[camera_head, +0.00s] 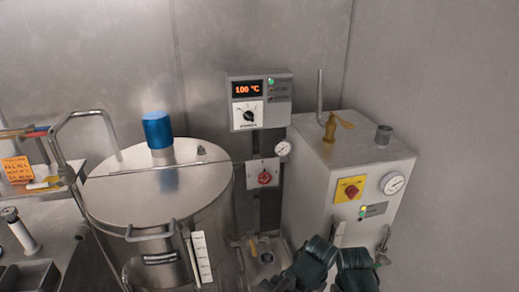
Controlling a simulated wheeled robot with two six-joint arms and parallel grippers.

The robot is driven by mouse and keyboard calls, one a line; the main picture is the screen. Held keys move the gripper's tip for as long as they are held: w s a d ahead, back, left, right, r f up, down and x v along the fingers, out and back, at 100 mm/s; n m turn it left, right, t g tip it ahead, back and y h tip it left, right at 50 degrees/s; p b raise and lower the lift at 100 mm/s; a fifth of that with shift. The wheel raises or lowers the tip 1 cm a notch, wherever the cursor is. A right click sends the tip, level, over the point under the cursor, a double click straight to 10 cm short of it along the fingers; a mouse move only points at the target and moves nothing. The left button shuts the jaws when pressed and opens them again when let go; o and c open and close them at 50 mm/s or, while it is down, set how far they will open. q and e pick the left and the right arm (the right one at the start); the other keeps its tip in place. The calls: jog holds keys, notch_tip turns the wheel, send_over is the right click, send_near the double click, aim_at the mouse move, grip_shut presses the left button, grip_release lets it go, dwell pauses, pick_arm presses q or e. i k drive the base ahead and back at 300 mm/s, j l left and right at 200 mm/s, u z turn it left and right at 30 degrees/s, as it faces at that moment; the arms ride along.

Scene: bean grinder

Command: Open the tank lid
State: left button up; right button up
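The tank (180,225) is a large steel cylinder left of centre. Its round, flat steel lid (125,185) lies level on top and looks closed. A blue cylindrical knob or cap (157,130) stands at the lid's back. A thin horizontal rod (190,164) crosses above the lid. A bent metal handle (150,235) sits at the lid's front rim. My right gripper (336,250), with dark green fingers, is low in the picture, right of the tank and apart from the lid. Its fingers are spread with a gap, and I see nothing held. My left gripper is not in view.
A control box (259,100) reading 100 °C is behind the tank, above a red knob (264,178). A steel machine (345,170) with a gauge and red switch stands right. A bent pipe (70,125) rises left of the tank, beside a cluttered bench (55,220).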

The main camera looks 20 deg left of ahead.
aim_at(148, 199)
jog(key=u, duration=0.4)
jog(key=j+u, duration=0.1)
jog(key=u, duration=0.35)
jog(key=i+u, duration=0.1)
jog(key=u, duration=0.7)
